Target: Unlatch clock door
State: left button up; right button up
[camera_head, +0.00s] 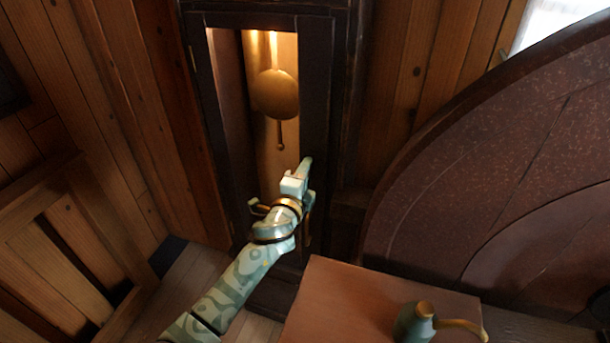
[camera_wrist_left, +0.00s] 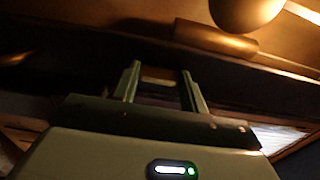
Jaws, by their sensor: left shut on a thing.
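The tall dark clock case stands at the top centre of the head view. Its door (camera_head: 316,90) has a dark frame around a lit opening, and it looks closed. A brass pendulum (camera_head: 275,93) hangs inside; its bob (camera_wrist_left: 245,12) also shows in the wrist view. My left gripper (camera_head: 303,168) is at the lower part of the door's right-hand frame. It is shut on a small piece that I take to be the latch (camera_wrist_left: 158,77), between the two fingers in the wrist view. In the head view the gripper hides the latch. My right gripper is not seen.
A reddish-brown tabletop (camera_head: 360,300) lies in front of the clock at the lower right. A large dark round wooden wheel-like form (camera_head: 480,150) fills the right side. Wooden framing (camera_head: 60,260) stands at the left. Plank walls (camera_head: 130,100) flank the clock.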

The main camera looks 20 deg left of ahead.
pick_arm(q)
jog(key=shift+f, duration=0.1)
jog(key=o, duration=1)
jog(key=s, duration=1.6)
jog(key=shift+s+a+p, duration=0.15)
jog(key=shift+a+p, duration=0.1)
jog(key=shift+p, duration=0.15)
